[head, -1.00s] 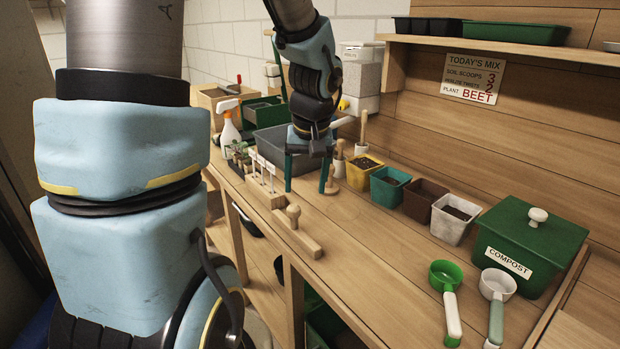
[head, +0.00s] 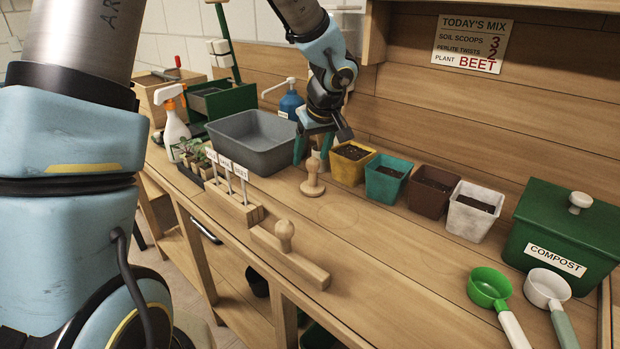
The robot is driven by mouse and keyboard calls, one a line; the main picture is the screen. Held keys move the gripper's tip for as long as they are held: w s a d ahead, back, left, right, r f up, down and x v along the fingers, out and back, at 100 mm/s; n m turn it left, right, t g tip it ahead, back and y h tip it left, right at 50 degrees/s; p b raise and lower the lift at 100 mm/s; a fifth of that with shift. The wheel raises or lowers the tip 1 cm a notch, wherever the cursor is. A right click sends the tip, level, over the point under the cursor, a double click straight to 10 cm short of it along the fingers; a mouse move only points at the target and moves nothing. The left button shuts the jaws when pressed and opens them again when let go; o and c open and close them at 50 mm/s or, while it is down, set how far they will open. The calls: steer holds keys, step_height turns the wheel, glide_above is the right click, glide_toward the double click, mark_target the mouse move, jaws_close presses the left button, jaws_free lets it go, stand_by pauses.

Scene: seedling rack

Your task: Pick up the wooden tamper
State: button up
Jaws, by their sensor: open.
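A small wooden tamper (head: 313,181) with a round base and a knobbed handle stands upright on the bench, in front of the yellow pot. My gripper (head: 312,158) points down with its teal fingers apart and empty. A wooden bar with a round knob (head: 288,243) lies nearer the front edge, clear of my gripper.
A grey tub (head: 258,140) stands left of my gripper. Yellow (head: 351,164), teal (head: 386,181), brown and white pots line the right. A label block (head: 232,204) and seedlings are to the left. A green compost bin (head: 562,222) and scoops are far right. Bench is bare at centre.

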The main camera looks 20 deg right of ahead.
mark_target(311, 170)
steer(key=shift+d+p+x, duration=0.2)
steer(key=shift+p+x, duration=0.3)
steer(key=shift+x, duration=1.1)
steer(key=shift+d+p+x, duration=0.15)
steer(key=shift+p+x, duration=0.3)
steer(key=shift+x, duration=1.1)
steer(key=shift+s+f, duration=0.1)
steer(key=shift+s, duration=0.1)
steer(key=shift+c, duration=0.2)
jaws_close()
